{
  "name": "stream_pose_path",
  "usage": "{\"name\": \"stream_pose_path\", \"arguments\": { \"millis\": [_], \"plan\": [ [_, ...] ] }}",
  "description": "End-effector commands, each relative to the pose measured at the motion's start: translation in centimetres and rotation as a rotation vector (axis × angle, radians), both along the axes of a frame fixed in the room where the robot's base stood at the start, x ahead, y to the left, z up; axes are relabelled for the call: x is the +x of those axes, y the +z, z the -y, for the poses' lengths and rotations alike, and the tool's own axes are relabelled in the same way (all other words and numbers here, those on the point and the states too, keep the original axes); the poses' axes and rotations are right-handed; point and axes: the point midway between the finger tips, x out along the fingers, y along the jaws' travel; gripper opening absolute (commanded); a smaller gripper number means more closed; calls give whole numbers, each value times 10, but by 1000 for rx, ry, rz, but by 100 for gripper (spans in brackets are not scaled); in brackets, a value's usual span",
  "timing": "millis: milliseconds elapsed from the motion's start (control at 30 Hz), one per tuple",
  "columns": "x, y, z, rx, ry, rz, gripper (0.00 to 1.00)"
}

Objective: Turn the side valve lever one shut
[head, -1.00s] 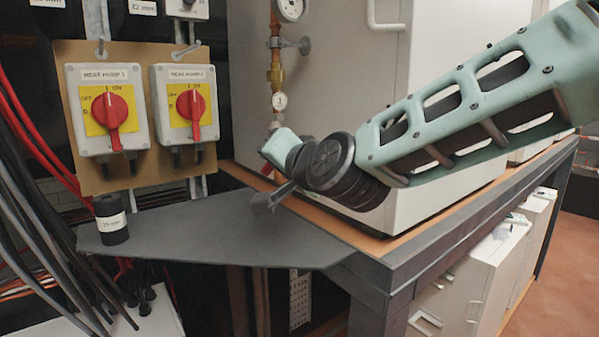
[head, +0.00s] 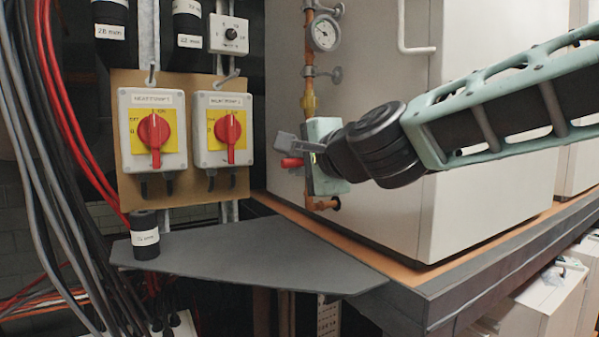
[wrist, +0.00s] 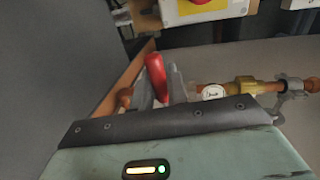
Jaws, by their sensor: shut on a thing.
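The red valve lever (head: 291,162) shows at the copper pipe (head: 309,85) on the white cabinet's side. It sticks out to the left, roughly across the upright pipe. My gripper (head: 296,153) is at the lever, with its grey fingers beside it. In the wrist view the red lever (wrist: 155,73) stands between the two fingers of my gripper (wrist: 158,88), and they are shut on it. The valve body is mostly hidden behind my gripper in the head view. A brass fitting (wrist: 245,86) and a small gauge (wrist: 212,92) sit along the pipe.
Two switch boxes with red knobs (head: 155,132) (head: 228,130) hang on a brown board left of my gripper. A round gauge (head: 323,33) is above it. A grey shelf (head: 260,255) with a black labelled cylinder (head: 145,236) lies below. Cables (head: 50,130) hang at the far left.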

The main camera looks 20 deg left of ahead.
Motion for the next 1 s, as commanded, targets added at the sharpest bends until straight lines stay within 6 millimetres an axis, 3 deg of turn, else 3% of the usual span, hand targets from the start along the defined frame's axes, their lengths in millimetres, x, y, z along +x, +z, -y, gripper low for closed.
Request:
{"name": "stream_pose_path", "arguments": {
  "millis": [567, 600, 667, 1000],
  "plan": [
    [1, 3, 1, 26, -4, -30, 0],
    [1, 3, 1, 26, -4, -30, 18],
    [1, 3, 1, 25, -3, -29, 33],
    [-1, 3, 2, 23, -2, -27, 33]
  ]
}}
